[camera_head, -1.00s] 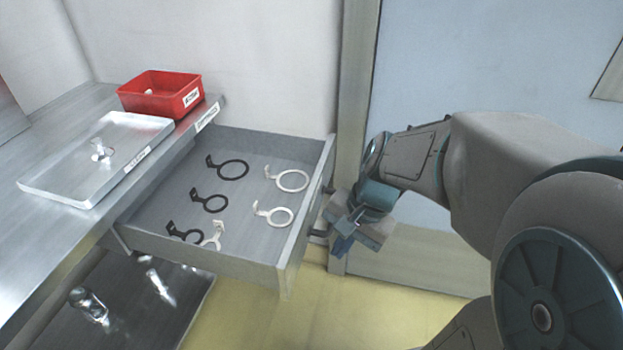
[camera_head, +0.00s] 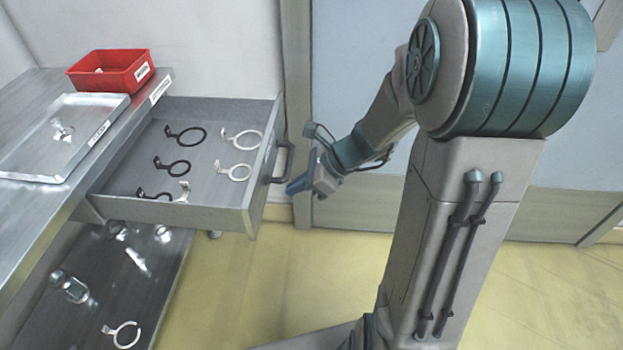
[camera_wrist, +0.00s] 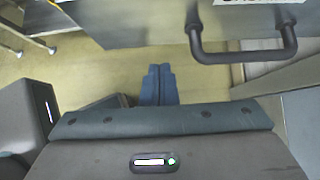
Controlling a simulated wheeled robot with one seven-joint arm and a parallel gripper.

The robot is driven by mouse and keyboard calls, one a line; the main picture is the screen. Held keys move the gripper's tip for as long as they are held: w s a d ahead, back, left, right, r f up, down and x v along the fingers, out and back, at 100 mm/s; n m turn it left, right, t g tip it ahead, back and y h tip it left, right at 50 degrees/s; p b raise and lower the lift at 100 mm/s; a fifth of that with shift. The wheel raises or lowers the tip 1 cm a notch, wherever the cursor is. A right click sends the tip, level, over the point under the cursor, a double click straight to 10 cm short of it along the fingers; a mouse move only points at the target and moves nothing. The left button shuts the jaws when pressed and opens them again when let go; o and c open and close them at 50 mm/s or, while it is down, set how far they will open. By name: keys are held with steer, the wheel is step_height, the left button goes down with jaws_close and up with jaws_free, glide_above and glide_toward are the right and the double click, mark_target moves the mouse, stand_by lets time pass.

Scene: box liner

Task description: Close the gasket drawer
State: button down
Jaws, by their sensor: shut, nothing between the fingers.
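The gasket drawer (camera_head: 222,217) is a grey metal drawer pulled out from under the steel bench, with black and white gaskets lying in it. Its dark bar handle (camera_head: 287,163) is on the front face, and the handle also shows in the wrist view (camera_wrist: 245,56). My gripper (camera_head: 296,187) is shut and empty, just to the right of the drawer front. In the wrist view its blue fingers (camera_wrist: 158,85) are together, below and left of the handle and apart from it.
A door post (camera_head: 297,60) stands behind the drawer. The yellow floor (camera_head: 300,265) is open.

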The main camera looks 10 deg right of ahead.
mark_target(263, 195)
steer(key=a, duration=0.1)
steer(key=w+a, duration=0.1)
steer(key=a+f, duration=0.1)
steer(key=shift+w+a+f, duration=0.1)
steer(key=shift+w+a, duration=0.1)
steer(key=shift+a, duration=0.15)
steer(key=shift+w+a, duration=0.25)
steer(key=shift+a, duration=0.3)
